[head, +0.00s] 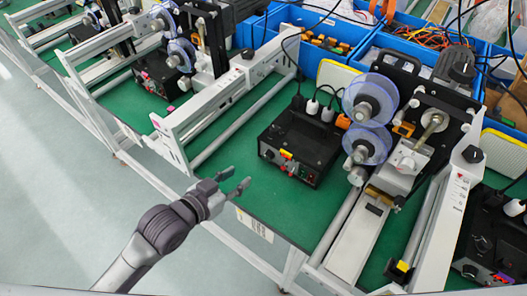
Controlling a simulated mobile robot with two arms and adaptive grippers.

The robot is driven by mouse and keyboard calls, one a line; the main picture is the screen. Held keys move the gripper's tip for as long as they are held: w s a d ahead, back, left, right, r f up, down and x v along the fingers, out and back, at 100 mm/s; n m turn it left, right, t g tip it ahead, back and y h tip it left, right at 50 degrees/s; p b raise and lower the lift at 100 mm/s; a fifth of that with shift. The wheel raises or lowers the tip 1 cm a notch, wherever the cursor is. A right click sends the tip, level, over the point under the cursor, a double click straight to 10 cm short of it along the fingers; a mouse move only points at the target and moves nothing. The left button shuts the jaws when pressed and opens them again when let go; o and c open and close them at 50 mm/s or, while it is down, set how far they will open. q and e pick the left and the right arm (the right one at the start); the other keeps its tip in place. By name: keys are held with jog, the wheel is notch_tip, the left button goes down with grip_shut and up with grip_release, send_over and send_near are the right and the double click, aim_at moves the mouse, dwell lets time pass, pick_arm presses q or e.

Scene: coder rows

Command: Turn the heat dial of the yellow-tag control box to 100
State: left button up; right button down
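The black control box (302,140) with a yellow tag (286,154) on its front edge stands on the green bench top (262,195) in the middle of the head view. Its front face has a dark round knob at the left and small red parts further right. The dial's markings are too small to read. My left gripper (238,180) is open and empty, in front of and to the left of the box, near the bench's front edge. It appears apart from the box. My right gripper is not in view.
A machine with clear blue reels (370,100) stands right of the box. White plugs and cables (320,108) rise behind it. Another black control box (492,240) is at the lower right. Blue bins (350,78) line the back. A white rail frame (205,115) lies to the left.

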pick_arm(q)
send_near(266, 158)
jog(key=shift+p+x, duration=0.3)
jog(key=shift+x, duration=0.55)
jog(key=x, duration=0.7)
jog(key=shift+w, duration=0.1)
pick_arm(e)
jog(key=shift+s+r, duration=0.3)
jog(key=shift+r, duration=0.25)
